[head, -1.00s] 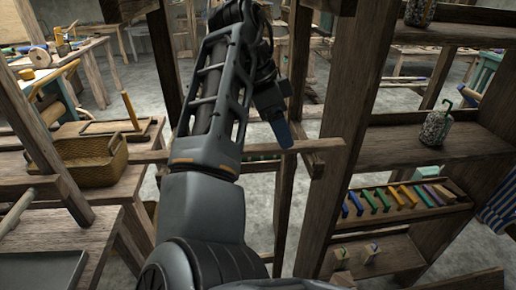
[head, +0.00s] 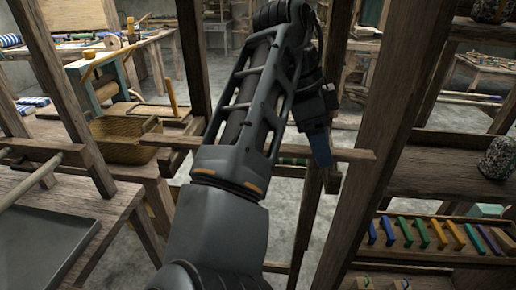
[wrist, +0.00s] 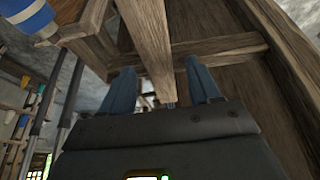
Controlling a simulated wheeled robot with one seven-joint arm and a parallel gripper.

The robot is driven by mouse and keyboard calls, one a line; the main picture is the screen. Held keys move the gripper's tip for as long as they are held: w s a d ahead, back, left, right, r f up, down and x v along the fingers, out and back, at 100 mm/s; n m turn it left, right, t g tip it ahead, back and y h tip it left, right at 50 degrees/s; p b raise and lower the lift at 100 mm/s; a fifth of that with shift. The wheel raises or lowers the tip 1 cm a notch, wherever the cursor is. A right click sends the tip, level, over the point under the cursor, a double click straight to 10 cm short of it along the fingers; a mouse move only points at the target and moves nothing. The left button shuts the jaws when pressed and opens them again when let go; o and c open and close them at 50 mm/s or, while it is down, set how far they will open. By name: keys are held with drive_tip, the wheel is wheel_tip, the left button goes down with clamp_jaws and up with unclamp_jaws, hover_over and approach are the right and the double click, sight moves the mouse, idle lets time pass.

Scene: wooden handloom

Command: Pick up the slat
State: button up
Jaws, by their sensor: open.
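The slat looks to be a long, narrow strip of brown wood (wrist: 147,40). In the wrist view it runs lengthwise between the two blue fingers of my gripper (wrist: 158,68), with gaps at its sides. My gripper is open, with a finger on each side of the strip. In the head view my gripper (head: 322,158) points down at a horizontal wooden bar (head: 352,156), which seems to be the same strip. My arm hides part of this bar, and I cannot tell whether the fingers touch it.
A thick post (head: 385,140) stands close on the right. Beyond it is a shelf rack with a tray of coloured pieces (head: 430,234) and a speckled jar (head: 498,157). A wicker basket (head: 118,140) and a dark tray (head: 45,250) sit to the left.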

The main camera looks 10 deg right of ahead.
drive_tip(key=shift+c, duration=0.2)
clamp_jaws()
drive_tip(key=shift+r, duration=0.1)
idle(0.4)
